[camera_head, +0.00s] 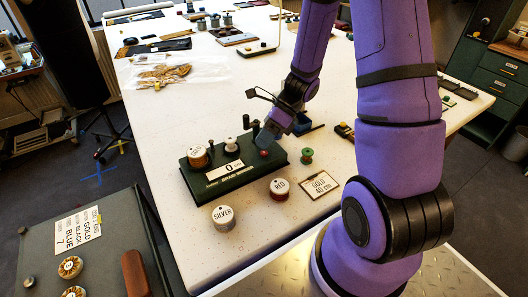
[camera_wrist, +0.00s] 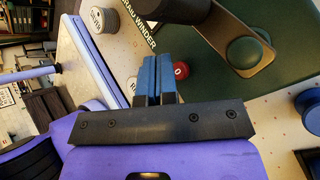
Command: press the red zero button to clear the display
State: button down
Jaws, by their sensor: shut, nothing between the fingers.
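The red zero button (camera_head: 264,153) is at the right end of the green winder base (camera_head: 231,179) in the head view. My gripper (camera_head: 267,143) is low over that end, by the button. In the wrist view, the blue fingers (camera_wrist: 157,80) are shut together with nothing between them. The red button (camera_wrist: 181,71), with a white 0, shows just right of the fingertips, partly hidden by them. I cannot tell whether they touch it. The white display card (camera_head: 225,169) on the base reads 0.
The crank with a green knob (camera_wrist: 243,52) stands close to the fingers. A silver spool (camera_head: 223,217), a red spool (camera_head: 280,188), a green spool (camera_head: 307,155) and a "GOLD 40 cm" card (camera_head: 320,186) lie around the base.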

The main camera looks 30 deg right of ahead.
aim_at(263, 151)
jog(key=shift+r, duration=0.15)
jog(key=shift+r, duration=2.4)
jog(key=shift+a+r+n, duration=0.1)
jog(key=shift+r+n, duration=0.2)
jog(key=shift+r, duration=0.05)
jog(key=s+r+n+t+h, duration=0.3)
jog(key=s+r+n, duration=0.5)
jog(key=r+n, duration=0.4)
jog(key=s+r+n+t+h, duration=0.3)
jog(key=s+r+n+h, duration=0.3)
jog(key=r+n, duration=0.5)
jog(key=shift+s+r+n, duration=0.35)
jog(key=shift+s+n, duration=0.75)
jog(key=shift+s, duration=0.15)
